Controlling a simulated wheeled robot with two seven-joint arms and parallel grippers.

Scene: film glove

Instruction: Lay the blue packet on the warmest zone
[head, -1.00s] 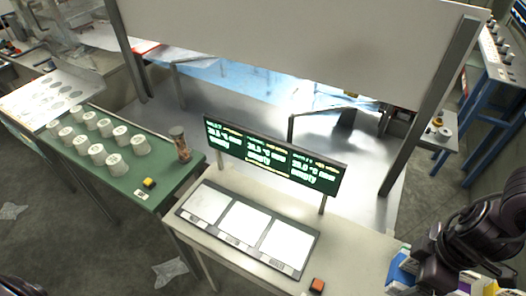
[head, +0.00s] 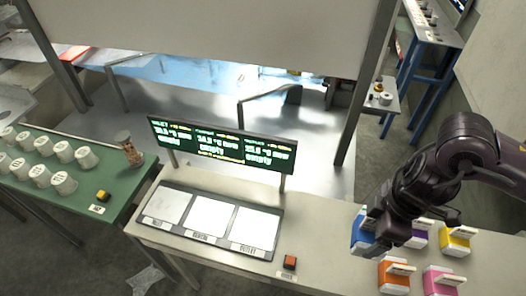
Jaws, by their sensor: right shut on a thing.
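The blue packet (head: 359,239) stands at the left of a group of coloured packets on the right part of the pale table. My right gripper (head: 372,240) comes down over it from the right and is shut on it, hiding part of it. The packet appears to be at table level. Three white zones (head: 168,206), (head: 210,216), (head: 255,228) lie in a dark frame left of the packets, all bare. The display (head: 222,145) behind them shows a temperature and "empty" for each zone; the digits are too blurred to compare. My left gripper is out of view.
Orange (head: 393,276), pink (head: 441,281), yellow (head: 456,240) and purple (head: 419,238) packets stand close around my right gripper. A red button (head: 290,262) sits between zones and packets. A green table (head: 60,205) with several white cups is at left.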

